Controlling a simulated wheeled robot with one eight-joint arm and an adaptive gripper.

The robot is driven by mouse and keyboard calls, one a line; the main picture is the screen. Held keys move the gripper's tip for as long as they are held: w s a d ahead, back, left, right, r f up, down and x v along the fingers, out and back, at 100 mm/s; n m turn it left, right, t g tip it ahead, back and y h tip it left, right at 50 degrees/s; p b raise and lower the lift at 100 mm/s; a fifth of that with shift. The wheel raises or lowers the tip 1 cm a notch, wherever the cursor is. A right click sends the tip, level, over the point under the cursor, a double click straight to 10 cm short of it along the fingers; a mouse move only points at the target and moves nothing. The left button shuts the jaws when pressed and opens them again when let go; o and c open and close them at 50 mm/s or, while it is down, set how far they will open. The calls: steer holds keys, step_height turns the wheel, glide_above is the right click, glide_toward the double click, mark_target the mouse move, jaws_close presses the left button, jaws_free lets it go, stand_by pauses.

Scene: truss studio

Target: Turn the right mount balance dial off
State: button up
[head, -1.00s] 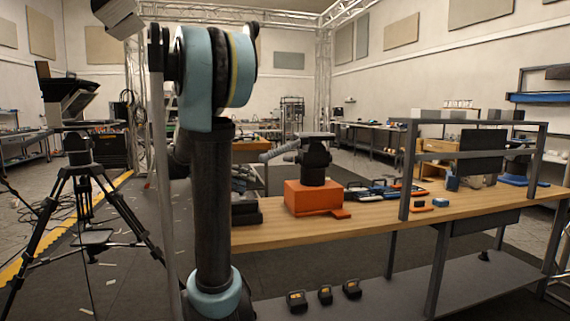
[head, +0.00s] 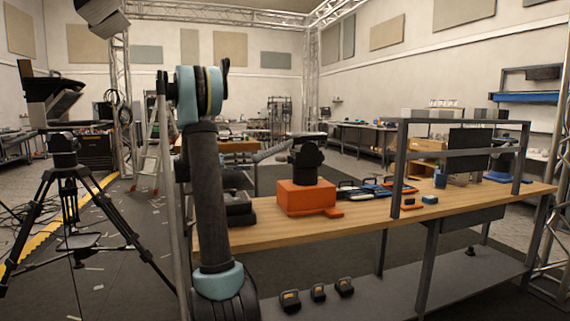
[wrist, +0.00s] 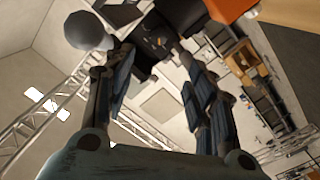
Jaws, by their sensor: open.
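A black mount head (head: 307,160) stands on an orange block (head: 300,198) on the wooden bench. A grey ribbed handle reaches left from it. In the wrist view the black mount (wrist: 150,35) shows upside down beyond my fingers, with the orange block (wrist: 230,8) at the top right. Small round details show on its dark face, but I cannot tell which is the balance dial or its setting. My gripper (wrist: 157,68) is open and empty, its fingers apart on either side of the mount in the picture. In the head view my arm hides the gripper.
A tripod (head: 68,185) with a camera stands at the left. A grey rail frame (head: 400,165) rises from the bench's right part. The bench front near the block is clear.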

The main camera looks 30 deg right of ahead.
mark_target(290, 159)
steer(key=x, duration=1.7)
steer(key=shift+s+d, duration=0.1)
steer(key=c, duration=1.1)
